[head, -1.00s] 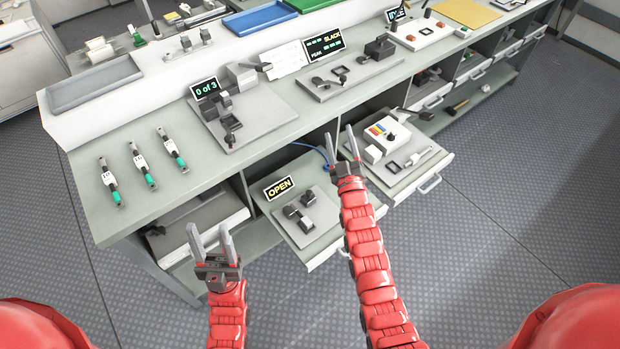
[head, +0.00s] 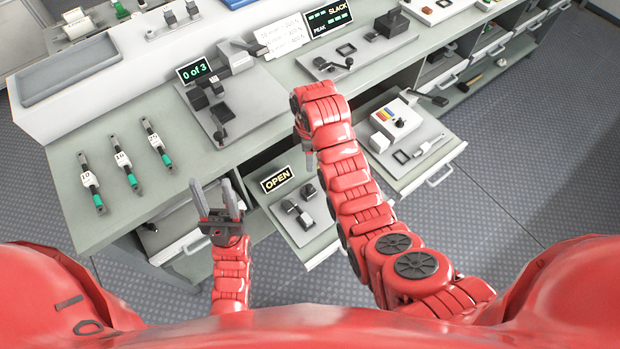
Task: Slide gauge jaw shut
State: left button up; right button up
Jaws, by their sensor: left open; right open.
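The frames do not make clear which fixture is the gauge. A grey plate fixture (head: 262,97) with black blocks (head: 205,97) and a lever (head: 221,130) stands on the bench beside a "0 of 3" display (head: 194,71). An open drawer below holds two dark clamp blocks (head: 298,213) beside an "OPEN" sign (head: 276,180). My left gripper (head: 214,187) is open and empty, pointing up in front of the bench, left of that drawer. My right gripper (head: 309,158) is open, mostly hidden behind its own wrist, with a grey finger showing above the drawer.
Three labelled green-ended fuses (head: 122,168) lie on the left of the bench. A "SLACK/PEAK" display (head: 328,18) and a second lever fixture (head: 362,50) stand at the back. Another open drawer (head: 437,172) at right holds a white box (head: 395,118). Floor is free at right.

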aim_at(309, 186)
notch_tip(309, 186, down, 15)
jog(key=shift+f+b, duration=0.15)
jog(key=shift+b, duration=0.6)
jog(key=shift+f, duration=0.9)
grip_shut()
dwell(0.6)
